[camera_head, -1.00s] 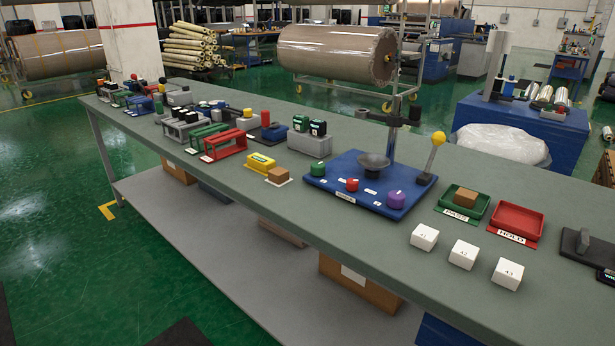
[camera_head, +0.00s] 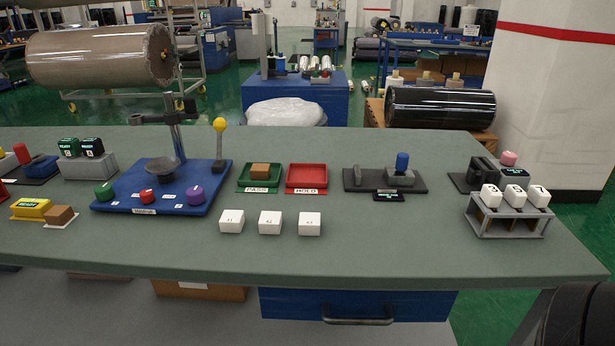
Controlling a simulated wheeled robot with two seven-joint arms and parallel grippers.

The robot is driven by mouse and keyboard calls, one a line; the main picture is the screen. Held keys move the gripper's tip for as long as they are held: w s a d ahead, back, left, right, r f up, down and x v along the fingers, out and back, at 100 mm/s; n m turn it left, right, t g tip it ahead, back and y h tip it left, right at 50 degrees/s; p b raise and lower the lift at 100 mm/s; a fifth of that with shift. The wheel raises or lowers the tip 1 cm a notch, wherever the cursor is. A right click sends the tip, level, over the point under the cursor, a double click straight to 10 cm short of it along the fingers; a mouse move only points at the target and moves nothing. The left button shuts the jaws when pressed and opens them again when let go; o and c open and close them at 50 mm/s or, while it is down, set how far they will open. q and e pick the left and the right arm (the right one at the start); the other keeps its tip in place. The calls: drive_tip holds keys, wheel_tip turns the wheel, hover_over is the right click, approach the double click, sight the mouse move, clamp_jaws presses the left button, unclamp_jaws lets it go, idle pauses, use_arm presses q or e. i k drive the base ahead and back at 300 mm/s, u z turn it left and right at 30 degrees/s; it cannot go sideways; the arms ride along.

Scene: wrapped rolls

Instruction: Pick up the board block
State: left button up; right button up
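No block in view carries a readable "board" label, so I cannot tell which one is the board block. One brown block (camera_head: 60,215) sits on a small white card at the left of the bench, beside a yellow box (camera_head: 31,208). Another brown block (camera_head: 260,170) lies in the green PASS tray (camera_head: 244,186). Three white blocks stand in a row at the front: the left one (camera_head: 231,221), the middle one (camera_head: 270,222) and the right one (camera_head: 309,223). Their marks are too small to read surely. Neither of my grippers is in view.
The grey-green bench (camera_head: 400,240) has clear room at its front right. A blue panel (camera_head: 215,203) with knobs and a post stands at left. A red HOLD tray (camera_head: 306,190), a dark base with a blue knob (camera_head: 402,161) and a grey rack (camera_head: 507,223) stand to the right.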

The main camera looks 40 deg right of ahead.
sight(59, 214)
drive_tip(key=u, duration=1.65)
drive_tip(key=i, duration=1.75)
drive_tip(key=z, duration=2.9)
